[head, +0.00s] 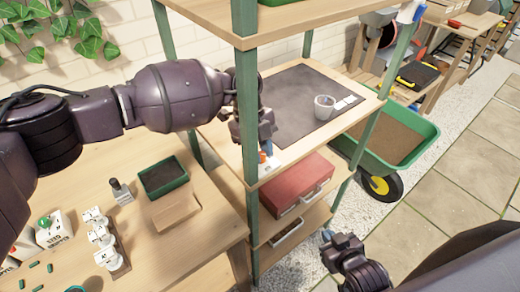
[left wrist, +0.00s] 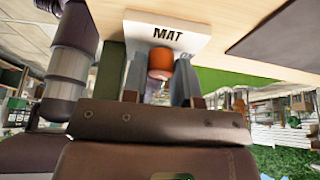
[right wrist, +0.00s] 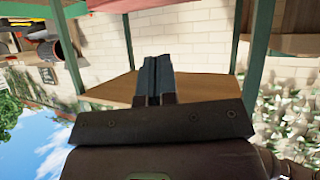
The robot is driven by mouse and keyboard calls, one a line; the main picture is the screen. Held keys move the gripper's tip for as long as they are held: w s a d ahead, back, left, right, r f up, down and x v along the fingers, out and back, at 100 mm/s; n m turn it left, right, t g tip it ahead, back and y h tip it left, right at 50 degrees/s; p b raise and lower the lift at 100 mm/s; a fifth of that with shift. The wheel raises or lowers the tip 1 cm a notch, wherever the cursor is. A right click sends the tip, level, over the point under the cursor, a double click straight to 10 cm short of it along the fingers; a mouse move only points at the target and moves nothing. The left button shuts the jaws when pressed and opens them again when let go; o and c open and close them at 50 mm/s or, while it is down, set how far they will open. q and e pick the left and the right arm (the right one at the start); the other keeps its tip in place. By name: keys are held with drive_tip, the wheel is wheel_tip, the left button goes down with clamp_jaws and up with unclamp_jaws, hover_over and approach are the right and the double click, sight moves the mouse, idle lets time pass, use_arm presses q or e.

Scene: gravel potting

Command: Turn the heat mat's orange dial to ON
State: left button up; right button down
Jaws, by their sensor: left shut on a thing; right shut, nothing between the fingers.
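The orange dial (left wrist: 161,63) sits on a white box labelled MAT (left wrist: 165,33), seen in the left wrist view. My left gripper (left wrist: 160,88) has its fingers on either side of the dial and is shut on it. In the head view my left gripper (head: 262,135) is at the front left edge of the middle shelf, and a bit of orange shows beside its fingertips. The dial's ON mark is mostly hidden. The dark heat mat (head: 295,105) lies flat on that shelf. My right gripper (right wrist: 157,80) is shut and empty, low at the right in the head view (head: 342,247).
A grey pot (head: 324,107) stands on the mat beside white tags. A green shelf post (head: 248,150) is close to my left gripper. A red toolbox (head: 293,185) sits one shelf below. A green wheelbarrow (head: 395,143) stands behind at right. The paved floor at right is clear.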

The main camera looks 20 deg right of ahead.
use_arm(q)
drive_tip(key=o, duration=0.9)
use_arm(e)
drive_tip(key=shift+s+d+f, duration=0.1)
drive_tip(key=shift+s+f, duration=0.35)
drive_tip(key=shift+s, duration=0.1)
